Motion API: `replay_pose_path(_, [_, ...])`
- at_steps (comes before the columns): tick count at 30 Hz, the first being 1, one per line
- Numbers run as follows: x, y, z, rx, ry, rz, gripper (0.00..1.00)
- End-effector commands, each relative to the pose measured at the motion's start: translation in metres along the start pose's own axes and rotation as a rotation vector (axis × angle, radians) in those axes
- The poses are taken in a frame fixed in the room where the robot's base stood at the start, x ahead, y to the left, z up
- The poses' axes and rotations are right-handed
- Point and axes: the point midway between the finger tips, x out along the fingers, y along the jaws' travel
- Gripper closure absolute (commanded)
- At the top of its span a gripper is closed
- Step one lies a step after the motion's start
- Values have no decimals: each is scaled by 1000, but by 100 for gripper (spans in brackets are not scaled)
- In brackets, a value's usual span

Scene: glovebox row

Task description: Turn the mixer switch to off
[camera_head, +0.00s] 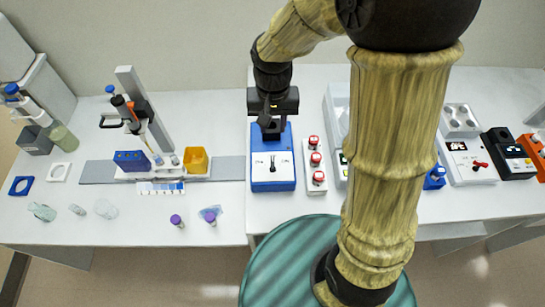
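A blue box (273,185) with a white top panel stands at the table's front, left of my arm. A small black switch lever (272,163) sits on its panel between dark marks too small to read. No label shows which device is the mixer. My gripper (271,128) is over the back part of the blue box, behind the lever, and hides part of the box. It looks apart from the lever in the picture. Its fingers are dark and seen from above, so I cannot tell whether they are open or shut.
A white strip with several red-topped buttons (316,160) stands just right of the blue box. Farther right are a white device with a red lever (469,160) and a black device (509,153). A pipette stand (145,110) and orange tub (196,160) are left.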

Motion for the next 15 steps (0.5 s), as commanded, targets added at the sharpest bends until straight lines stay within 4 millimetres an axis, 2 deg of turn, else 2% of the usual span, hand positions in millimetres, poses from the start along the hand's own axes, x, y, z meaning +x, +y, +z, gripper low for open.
replay_pose_path(5, [20,0,1,0,-6,2,67])
replay_pose_path(15, [74,0,2,-4,-6,3,67])
